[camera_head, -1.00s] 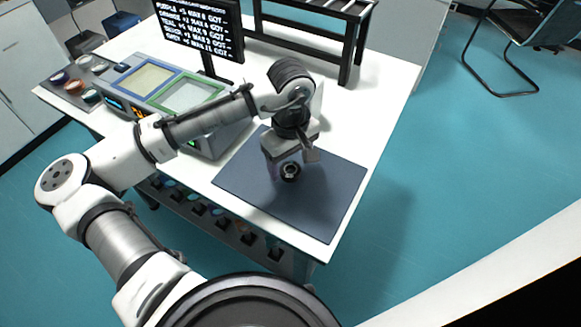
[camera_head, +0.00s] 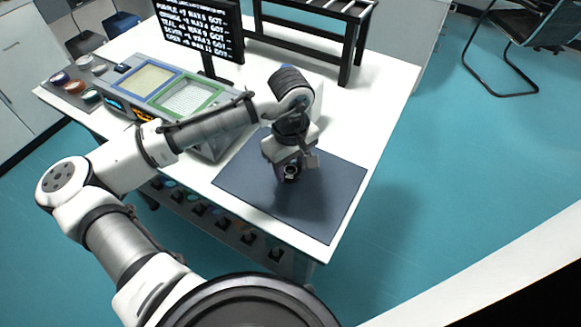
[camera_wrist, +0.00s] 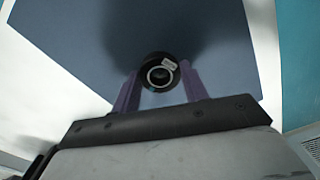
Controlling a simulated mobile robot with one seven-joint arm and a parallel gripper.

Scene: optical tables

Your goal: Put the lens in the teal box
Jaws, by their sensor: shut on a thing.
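The lens (camera_head: 290,174) is a small dark ring-shaped piece with a paler ring at its middle. It is over the dark blue-grey mat (camera_head: 325,204). My gripper (camera_head: 290,170) points down over the mat and is shut on the lens. In the wrist view the lens (camera_wrist: 160,75) sits between the two purple fingertips of my gripper (camera_wrist: 162,82), with a small pale label on top. I cannot tell whether the lens touches the mat. I cannot make out a teal box for certain; small coloured items show on the shelf below the table front.
A monitor (camera_head: 203,30) with text and a black rack (camera_head: 310,20) stand behind. A shelf (camera_head: 215,220) with several dark bins runs below the table's front edge.

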